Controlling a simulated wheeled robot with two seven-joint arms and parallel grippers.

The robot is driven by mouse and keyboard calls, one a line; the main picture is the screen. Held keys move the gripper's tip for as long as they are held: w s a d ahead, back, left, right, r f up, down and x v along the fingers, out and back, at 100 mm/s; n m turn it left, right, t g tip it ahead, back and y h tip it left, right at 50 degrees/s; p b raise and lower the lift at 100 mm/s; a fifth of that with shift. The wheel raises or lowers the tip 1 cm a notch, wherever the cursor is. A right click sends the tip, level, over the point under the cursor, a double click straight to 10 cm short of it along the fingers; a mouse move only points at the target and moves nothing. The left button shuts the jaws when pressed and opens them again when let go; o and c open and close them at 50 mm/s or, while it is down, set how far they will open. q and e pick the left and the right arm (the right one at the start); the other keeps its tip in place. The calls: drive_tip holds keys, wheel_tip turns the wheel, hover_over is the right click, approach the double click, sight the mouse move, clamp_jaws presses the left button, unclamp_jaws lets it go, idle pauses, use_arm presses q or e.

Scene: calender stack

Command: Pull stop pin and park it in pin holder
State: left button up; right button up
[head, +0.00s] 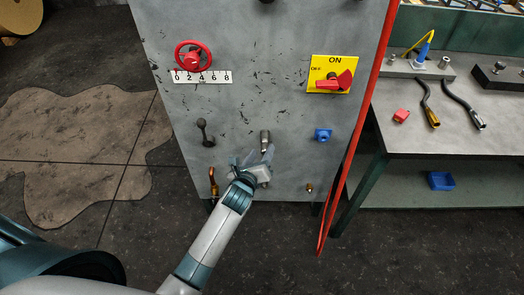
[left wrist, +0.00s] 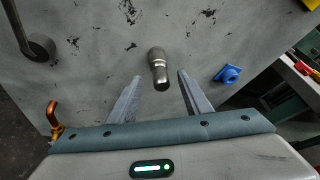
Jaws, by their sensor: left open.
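A grey metal pin with a rounded head (head: 265,137), apparently the stop pin, sticks out of the grey panel (head: 250,60). It also shows near the middle of the left wrist view (left wrist: 158,68). My left gripper (head: 257,157) is open in front of the panel, just below the pin in the head view. In the left wrist view my two fingers (left wrist: 160,84) point toward the pin, one on each side, with gaps between. I cannot tell whether the tips reach the pin in depth. I cannot tell which thing is the pin holder. My right gripper is not in view.
The panel carries a red handwheel (head: 193,57), a red switch on a yellow plate (head: 333,77), a black lever (head: 205,133), a blue fitting (head: 323,135) and a copper elbow (head: 213,183). A red hose (head: 345,165) hangs along its right edge. A bench (head: 450,130) with tools stands right.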

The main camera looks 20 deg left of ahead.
use_arm(q)
drive_tip(key=shift+w+f, duration=0.2)
drive_tip(key=shift+w, duration=0.4)
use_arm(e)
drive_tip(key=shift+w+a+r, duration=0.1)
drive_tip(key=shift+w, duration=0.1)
use_arm(q)
clamp_jaws()
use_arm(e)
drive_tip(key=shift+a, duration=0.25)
use_arm(q)
drive_tip(key=shift+s+d, duration=0.1)
drive_tip(key=shift+s, duration=0.3)
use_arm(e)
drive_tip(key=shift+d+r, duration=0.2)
